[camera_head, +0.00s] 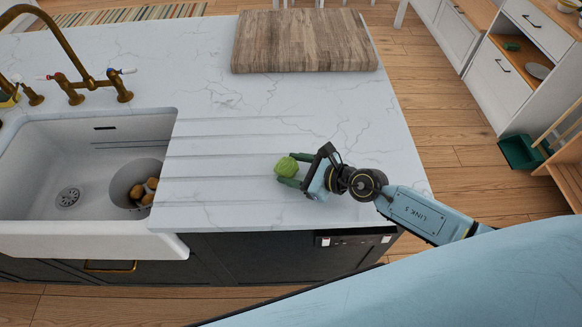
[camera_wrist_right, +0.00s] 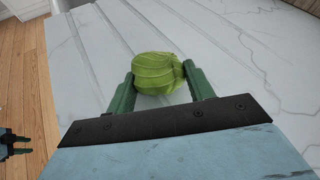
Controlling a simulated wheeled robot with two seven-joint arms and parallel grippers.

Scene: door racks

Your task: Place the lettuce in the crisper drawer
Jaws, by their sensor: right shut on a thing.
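The lettuce (camera_head: 287,167) is a small round green head over the grooved part of the white marble counter. My right gripper (camera_head: 288,172) comes in from the right and is shut on it. In the right wrist view the lettuce (camera_wrist_right: 158,73) sits between the two green fingertips of the right gripper (camera_wrist_right: 160,88). I cannot tell whether the lettuce touches the counter or is slightly above it. My left gripper is not seen in the head view. No crisper drawer or fridge shows.
A white sink (camera_head: 40,185) with a bowl of brown items (camera_head: 125,180) is at the left, below a brass faucet (camera_head: 75,60). A wooden board (camera_head: 300,42) lies at the counter's back. White cabinets (camera_head: 497,80) and a green bin (camera_head: 520,153) stand at the right, across the wooden floor.

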